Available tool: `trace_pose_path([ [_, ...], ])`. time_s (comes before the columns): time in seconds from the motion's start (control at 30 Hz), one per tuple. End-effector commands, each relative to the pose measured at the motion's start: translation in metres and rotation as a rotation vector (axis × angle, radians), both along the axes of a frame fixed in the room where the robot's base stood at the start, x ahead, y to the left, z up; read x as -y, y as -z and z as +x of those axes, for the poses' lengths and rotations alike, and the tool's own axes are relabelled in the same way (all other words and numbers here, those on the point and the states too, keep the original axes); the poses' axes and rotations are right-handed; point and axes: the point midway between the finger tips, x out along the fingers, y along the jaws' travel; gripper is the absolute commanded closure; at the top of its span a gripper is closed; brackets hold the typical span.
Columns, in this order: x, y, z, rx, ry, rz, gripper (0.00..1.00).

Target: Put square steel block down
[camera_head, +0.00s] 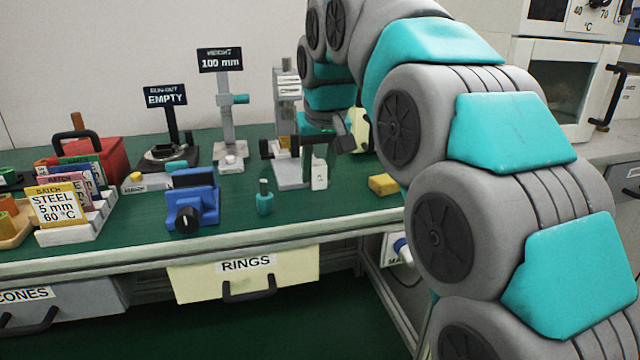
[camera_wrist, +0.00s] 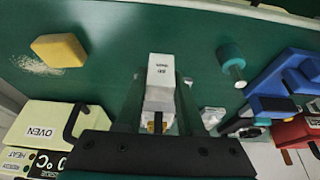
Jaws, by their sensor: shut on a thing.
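The square steel block (camera_wrist: 160,72) is pale, with a small dark label, and sits between my gripper's two fingers in the wrist view. In the head view the block (camera_head: 319,177) shows as a small light upright piece below the dark fingers, over the green bench top (camera_head: 340,204). My gripper (camera_wrist: 158,112) is shut on it and points down. I cannot tell whether the block's underside touches the bench.
A yellow block (camera_head: 383,185) lies to the right, and a teal-handled tool (camera_head: 264,198) stands to the left. A blue vise (camera_head: 192,203) is farther left. A grey stand (camera_head: 288,100) rises close behind. The bench's front edge (camera_head: 300,226) is near.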

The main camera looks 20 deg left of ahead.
Motion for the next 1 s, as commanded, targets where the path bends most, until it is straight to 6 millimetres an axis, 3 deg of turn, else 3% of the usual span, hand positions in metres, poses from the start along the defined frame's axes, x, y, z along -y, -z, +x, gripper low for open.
trace_pose_path([
  [0.4,0.000,0.031,0.000,0.002,0.001,0.003,1.00],
  [0.8,0.000,0.037,0.000,0.002,0.000,0.001,1.00],
  [0.83,0.000,0.037,0.000,0.002,0.000,0.001,0.62],
  [1.0,0.000,0.037,0.000,0.002,0.000,0.001,0.43],
])
